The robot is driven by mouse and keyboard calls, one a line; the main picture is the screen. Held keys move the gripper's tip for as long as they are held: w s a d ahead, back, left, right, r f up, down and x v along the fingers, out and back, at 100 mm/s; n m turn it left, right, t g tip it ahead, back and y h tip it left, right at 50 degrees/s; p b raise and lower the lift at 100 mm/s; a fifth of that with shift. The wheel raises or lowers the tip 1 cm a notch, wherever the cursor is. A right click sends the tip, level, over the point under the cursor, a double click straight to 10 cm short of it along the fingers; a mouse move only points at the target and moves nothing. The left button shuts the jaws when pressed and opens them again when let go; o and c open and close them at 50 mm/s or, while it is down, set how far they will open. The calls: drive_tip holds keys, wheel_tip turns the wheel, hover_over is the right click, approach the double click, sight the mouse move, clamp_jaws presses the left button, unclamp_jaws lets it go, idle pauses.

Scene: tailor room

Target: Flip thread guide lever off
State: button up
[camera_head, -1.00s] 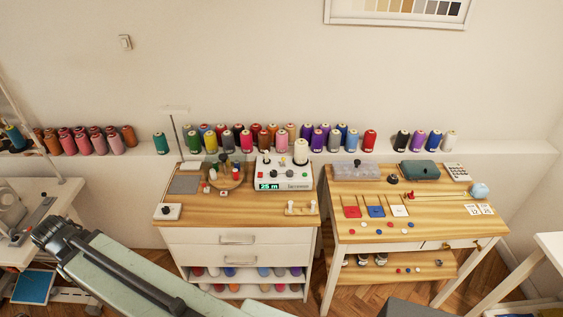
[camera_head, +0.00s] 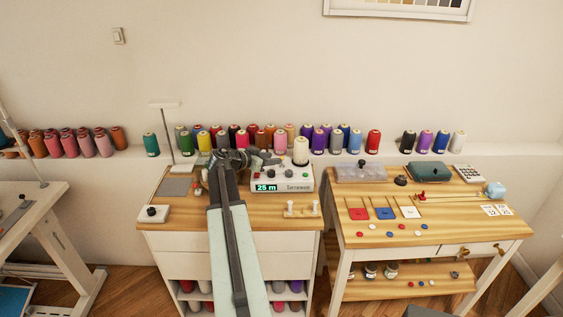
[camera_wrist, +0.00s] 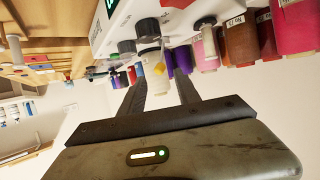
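The white winding machine (camera_head: 283,184) stands on the left wooden table, with dark knobs on its face and a lit display reading 25 m. A white thread cone (camera_head: 301,151) stands at its right end. In the wrist view the machine (camera_wrist: 108,32) is tilted at the top, with dark knobs facing me. I cannot tell for sure which small part is the thread guide lever. My gripper (camera_wrist: 160,78) is open, its two fingers apart and pointing toward the machine, with nothing visibly held. In the head view my gripper (camera_head: 236,158) is beside the machine's left end.
A row of thread spools (camera_head: 323,138) lines the ledge behind. My arm covers part of the left table (camera_head: 185,215). A small white box with a dark knob (camera_head: 153,213) sits at its front left. The right table (camera_head: 440,233) holds colored squares, buttons and boxes.

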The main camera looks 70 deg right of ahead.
drive_tip(key=x, duration=0.2)
drive_tip(key=b+x, duration=0.1)
drive_tip(key=x, duration=0.1)
drive_tip(key=b+x, duration=0.1)
drive_tip(key=x, duration=0.1)
drive_tip(key=shift+w+f, duration=0.1)
drive_tip(key=shift+f, duration=0.2)
drive_tip(key=shift+s+d, duration=0.25)
drive_tip(key=shift+d, duration=0.1)
clamp_jaws()
